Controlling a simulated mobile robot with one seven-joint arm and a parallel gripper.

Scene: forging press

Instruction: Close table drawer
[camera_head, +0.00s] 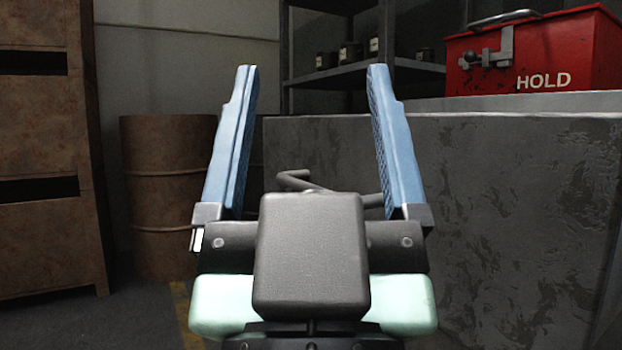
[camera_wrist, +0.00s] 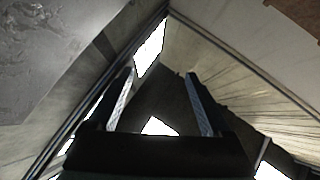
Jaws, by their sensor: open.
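My gripper (camera_head: 309,75) is open, with two blue fingers spread wide and pointing up in the head view. It also shows open in the wrist view (camera_wrist: 160,75), with nothing between the fingers. A grey scuffed metal panel (camera_head: 500,210), the front of the table, stands behind and to the right of the fingers. A dark bent bar (camera_head: 300,181), which looks like a handle, shows between the fingers in front of this panel. My wrist hides part of it. I cannot tell the drawer's outline or how far it is open. The wrist view shows a grey panel (camera_wrist: 45,45) at upper left.
A red box marked HOLD (camera_head: 570,50) sits on the table top at the right. A rusty barrel (camera_head: 165,180) and a rusty cabinet (camera_head: 45,130) stand at the left. A shelf (camera_head: 340,75) with small jars is behind. Some floor is clear at lower left.

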